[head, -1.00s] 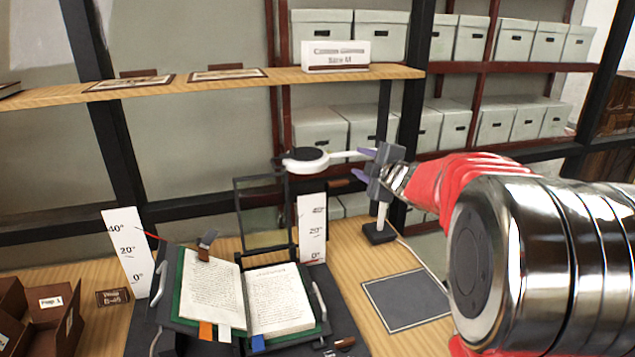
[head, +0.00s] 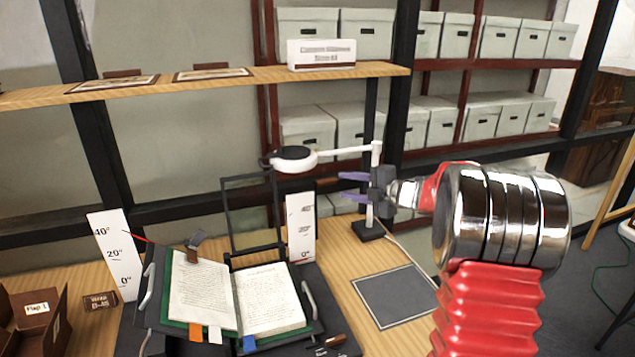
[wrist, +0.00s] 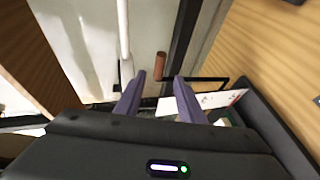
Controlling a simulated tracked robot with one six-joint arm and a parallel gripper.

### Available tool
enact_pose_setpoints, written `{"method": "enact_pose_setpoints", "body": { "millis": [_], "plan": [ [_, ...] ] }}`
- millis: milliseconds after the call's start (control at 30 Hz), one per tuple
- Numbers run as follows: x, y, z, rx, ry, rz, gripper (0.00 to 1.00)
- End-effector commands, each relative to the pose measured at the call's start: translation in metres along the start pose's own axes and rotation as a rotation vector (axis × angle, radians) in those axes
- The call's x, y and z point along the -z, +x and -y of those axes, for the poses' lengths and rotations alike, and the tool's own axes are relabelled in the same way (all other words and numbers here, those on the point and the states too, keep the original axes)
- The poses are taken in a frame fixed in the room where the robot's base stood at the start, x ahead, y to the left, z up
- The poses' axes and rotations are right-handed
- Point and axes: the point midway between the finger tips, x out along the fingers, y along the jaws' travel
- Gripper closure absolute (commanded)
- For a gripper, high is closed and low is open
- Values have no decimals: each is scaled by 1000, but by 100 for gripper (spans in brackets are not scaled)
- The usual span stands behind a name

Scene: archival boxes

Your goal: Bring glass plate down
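The glass plate (head: 250,212) is a clear pane in a dark frame. It stands upright at the back of the book cradle (head: 149,310). An open book (head: 266,300) lies on the cradle with its pages bare. My gripper (head: 343,187) is right of the plate and apart from it, its two purple fingers pointing left. The fingers are open with nothing between their tips. In the wrist view a brown cylindrical handle (wrist: 160,66) shows ahead, between the lines of the fingers (wrist: 157,88). A dark bar runs beside it.
A white lamp (head: 294,157) on a stand rises behind my gripper. White angle scales (head: 301,230) flank the cradle. A dark mat (head: 393,296) lies on the table at right. A brown box (head: 35,315) is at left. A shelf (head: 225,78) crosses above.

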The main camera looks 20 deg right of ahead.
Motion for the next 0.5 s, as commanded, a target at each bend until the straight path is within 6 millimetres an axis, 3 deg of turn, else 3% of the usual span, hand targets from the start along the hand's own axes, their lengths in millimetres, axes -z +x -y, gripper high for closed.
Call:
{"method": "enact_pose_setpoints", "body": {
  "millis": [167, 500],
  "plan": [
    [0, 15, 1, 1, 2, -1, 64],
    [1, 66, 1, 1, 1, -1, 64]
  ]
}}
